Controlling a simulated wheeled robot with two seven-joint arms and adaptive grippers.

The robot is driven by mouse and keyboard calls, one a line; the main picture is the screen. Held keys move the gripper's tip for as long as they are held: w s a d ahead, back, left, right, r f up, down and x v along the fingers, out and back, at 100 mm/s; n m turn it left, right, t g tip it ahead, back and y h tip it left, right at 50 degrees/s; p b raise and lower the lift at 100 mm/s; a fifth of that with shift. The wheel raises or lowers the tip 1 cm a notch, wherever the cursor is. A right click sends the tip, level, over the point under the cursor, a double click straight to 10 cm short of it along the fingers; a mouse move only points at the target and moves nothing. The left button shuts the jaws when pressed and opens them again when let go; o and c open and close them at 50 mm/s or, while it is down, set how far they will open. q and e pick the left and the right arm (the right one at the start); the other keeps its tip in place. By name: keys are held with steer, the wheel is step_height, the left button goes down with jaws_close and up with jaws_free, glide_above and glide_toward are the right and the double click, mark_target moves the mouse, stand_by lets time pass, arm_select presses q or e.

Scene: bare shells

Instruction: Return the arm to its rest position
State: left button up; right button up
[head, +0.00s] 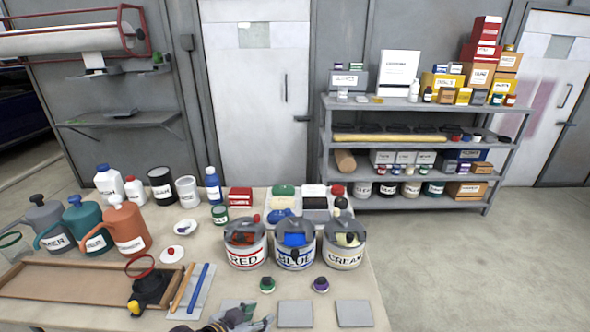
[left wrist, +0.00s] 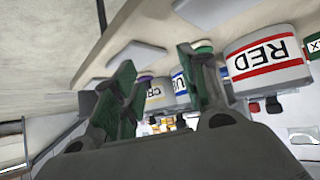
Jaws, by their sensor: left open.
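My left gripper (head: 246,318) is at the bottom edge of the head view, at the front edge of the table, with its green finger pads showing. In the left wrist view its two fingers (left wrist: 158,72) stand apart with nothing held between them. That view is upside down, with the table above. The rest of my left arm is mostly out of the picture. My right gripper is not in view.
The table (head: 230,290) holds tubs labelled RED (head: 246,258), BLUE (head: 295,258) and CREAM (head: 344,257). Small green (head: 267,285) and purple (head: 320,285) lidded pots and flat grey tiles (head: 295,314) lie near the gripper. A wooden tray (head: 60,295) is left. Open floor (head: 470,260) lies right.

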arm_select(q)
steer(key=s+a+f+n+g+y, duration=0.4)
steer(key=s+a+n+g+y, duration=0.1)
steer(key=s+a, duration=0.65)
steer(key=s+a+f, duration=0.1)
steer(key=a+f, duration=0.2)
steer(key=f, duration=3)
steer(key=s+a+f+g, duration=0.1)
steer(key=s+a+f, duration=0.3)
steer(key=s+f, duration=0.5)
steer(key=s+a+f+m+y, duration=0.1)
steer(key=s+a+f, duration=0.3)
steer(key=s+f, duration=0.6)
steer(key=shift+s+g+p, duration=0.4)
steer(key=shift+s, duration=0.45)
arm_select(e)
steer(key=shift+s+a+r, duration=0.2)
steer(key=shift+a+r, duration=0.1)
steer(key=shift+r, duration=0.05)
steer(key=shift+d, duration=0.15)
